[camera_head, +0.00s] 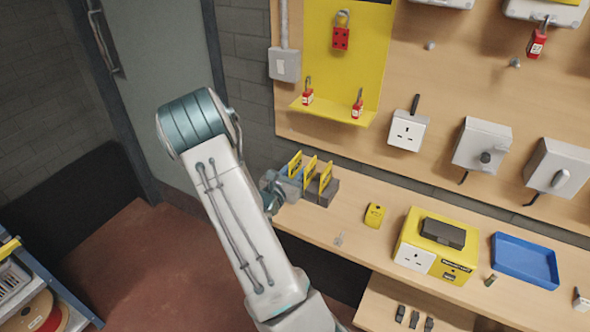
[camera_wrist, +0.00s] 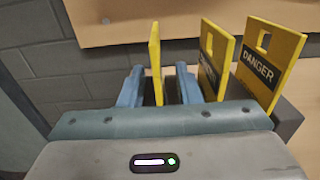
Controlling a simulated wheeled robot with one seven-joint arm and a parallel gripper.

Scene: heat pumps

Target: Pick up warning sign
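Three yellow warning signs stand upright in a row in a dark grey holder (camera_head: 323,194) at the left end of the bench. The left sign (camera_wrist: 155,60) stands edge-on between the two blue fingers of my gripper (camera_wrist: 160,72), with a visible gap on each side. In the head view, this sign (camera_head: 295,162) is the leftmost, and my gripper (camera_head: 288,182) is partly hidden by my arm. The middle sign (camera_wrist: 215,58) is just right of the right finger. The right sign (camera_wrist: 268,62) reads DANGER. The holder also shows in the wrist view (camera_wrist: 289,118).
A pegboard (camera_head: 450,70) with padlocks, sockets and switches rises behind the bench (camera_head: 350,215). A yellow tag (camera_head: 374,216), a yellow socket box (camera_head: 425,255) and a blue tray (camera_head: 525,260) lie to the right. A shelf cart (camera_head: 45,290) stands at lower left.

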